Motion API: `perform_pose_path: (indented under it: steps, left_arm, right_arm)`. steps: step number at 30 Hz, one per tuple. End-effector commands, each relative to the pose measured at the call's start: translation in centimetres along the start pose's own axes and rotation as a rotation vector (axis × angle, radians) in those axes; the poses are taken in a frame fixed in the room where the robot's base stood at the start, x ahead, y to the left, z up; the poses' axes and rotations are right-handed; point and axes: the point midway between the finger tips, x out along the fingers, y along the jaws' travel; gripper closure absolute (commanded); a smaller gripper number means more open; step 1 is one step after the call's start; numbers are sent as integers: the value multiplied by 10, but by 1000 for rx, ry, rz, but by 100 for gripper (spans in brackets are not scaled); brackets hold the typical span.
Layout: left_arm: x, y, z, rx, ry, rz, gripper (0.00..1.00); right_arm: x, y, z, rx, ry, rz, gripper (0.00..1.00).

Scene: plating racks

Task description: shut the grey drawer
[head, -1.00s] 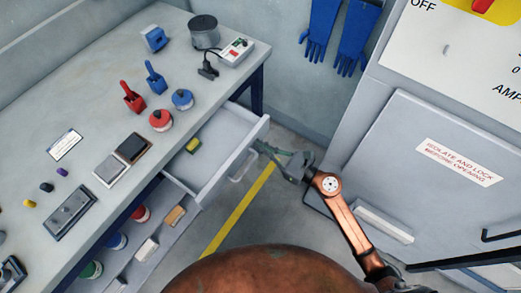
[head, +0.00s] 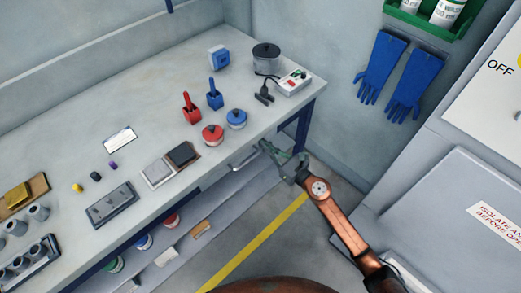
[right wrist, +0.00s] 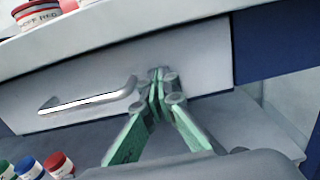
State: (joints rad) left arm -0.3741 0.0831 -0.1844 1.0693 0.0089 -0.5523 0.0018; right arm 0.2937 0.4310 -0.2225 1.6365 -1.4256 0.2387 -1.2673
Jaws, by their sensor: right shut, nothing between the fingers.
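The grey drawer (right wrist: 190,55) is under the bench top, and its front now sits in line with the bench edge in the head view. Its bar handle (right wrist: 90,100) shows in the right wrist view and also in the head view (head: 244,160). My right gripper (head: 268,150) is shut and empty, with its tips at the drawer front, right of the handle; in the right wrist view the fingertips (right wrist: 156,76) appear to touch the front. The drawer's inside is hidden. My left gripper is out of view.
The bench top (head: 130,190) holds red and blue pots, scoops, a dark pot (head: 266,58) and a power strip (head: 294,82). A lower shelf (head: 185,240) holds several small jars. A grey cabinet (head: 450,210) stands at right. Floor between is clear.

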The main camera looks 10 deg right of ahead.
Motion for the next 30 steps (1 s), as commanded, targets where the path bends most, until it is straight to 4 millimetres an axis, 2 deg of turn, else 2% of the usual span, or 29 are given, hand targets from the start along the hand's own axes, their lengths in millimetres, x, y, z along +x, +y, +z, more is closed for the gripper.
perform_pose_path:
  steps: [14,19,24,27,30]
  left_arm:
    - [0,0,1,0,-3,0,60]
    - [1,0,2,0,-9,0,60]
    - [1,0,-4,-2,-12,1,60]
    - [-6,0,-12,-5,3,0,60]
    - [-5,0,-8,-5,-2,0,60]
  right_arm:
    - [2,-2,2,0,-3,-3,100]
    - [-5,-1,0,-1,-2,1,100]
    - [-25,0,-2,0,2,11,100]
    - [-49,0,-1,2,2,12,100]
    - [-73,-1,-2,3,2,10,100]
